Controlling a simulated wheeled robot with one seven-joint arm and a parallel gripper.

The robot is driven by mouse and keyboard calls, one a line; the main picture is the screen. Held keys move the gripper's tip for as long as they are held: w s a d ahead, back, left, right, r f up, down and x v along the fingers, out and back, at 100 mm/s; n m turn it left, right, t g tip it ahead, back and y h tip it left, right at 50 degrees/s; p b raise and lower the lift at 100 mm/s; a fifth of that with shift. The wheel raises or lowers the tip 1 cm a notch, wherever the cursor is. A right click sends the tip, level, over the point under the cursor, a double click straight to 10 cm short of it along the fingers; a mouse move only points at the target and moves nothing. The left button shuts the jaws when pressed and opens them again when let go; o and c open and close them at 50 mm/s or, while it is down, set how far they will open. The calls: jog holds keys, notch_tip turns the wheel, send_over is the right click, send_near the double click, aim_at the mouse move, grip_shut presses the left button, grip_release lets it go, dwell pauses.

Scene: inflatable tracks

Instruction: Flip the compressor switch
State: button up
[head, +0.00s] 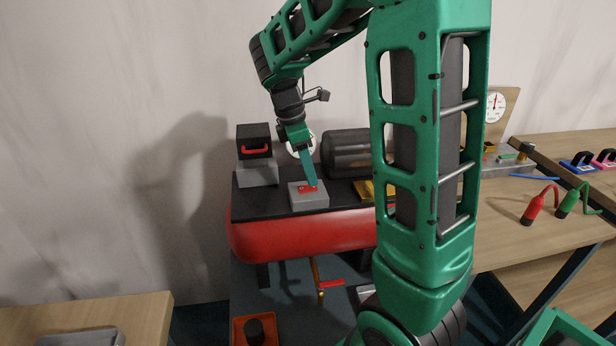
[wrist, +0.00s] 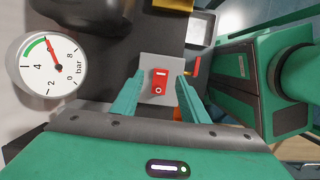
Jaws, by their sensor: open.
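The compressor switch is a red rocker (wrist: 160,82) with a bar mark and a circle mark, set on a grey box (wrist: 147,63). In the head view the red switch (head: 304,189) sits on top of the grey box (head: 310,201), on the black deck of the red-tanked compressor (head: 300,235). My gripper (head: 312,184) points down at the switch. In the wrist view my gripper (wrist: 157,90) is open, with one green finger on each side of the switch and nothing between them but the switch below. I cannot tell whether a fingertip touches it.
A pressure gauge (wrist: 45,67) stands beside the gripper. A black box with a red handle (head: 254,145) and a dark ribbed motor (head: 346,153) flank the switch box. Red and green hoses (head: 546,203) lie on the right table. An orange bin (head: 254,330) stands below the compressor.

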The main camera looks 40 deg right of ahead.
aim_at(300, 188)
jog(key=v, duration=0.8)
jog(key=shift+w+f, duration=0.1)
jog(key=s+d+f+m+y, duration=0.1)
jog(key=s+f+m, duration=0.2)
jog(key=s+m, duration=0.6)
jog(key=s+f+m+t+y, duration=0.1)
jog(key=s+f+m, duration=0.3)
jog(key=s+m, duration=0.6)
jog(key=s+y, duration=0.1)
jog(key=s, duration=0.6)
jog(key=shift+s+d, duration=0.25)
jog(key=shift+d, duration=0.1)
jog(key=shift+w+f, duration=0.25)
jog(key=shift+w, duration=0.35)
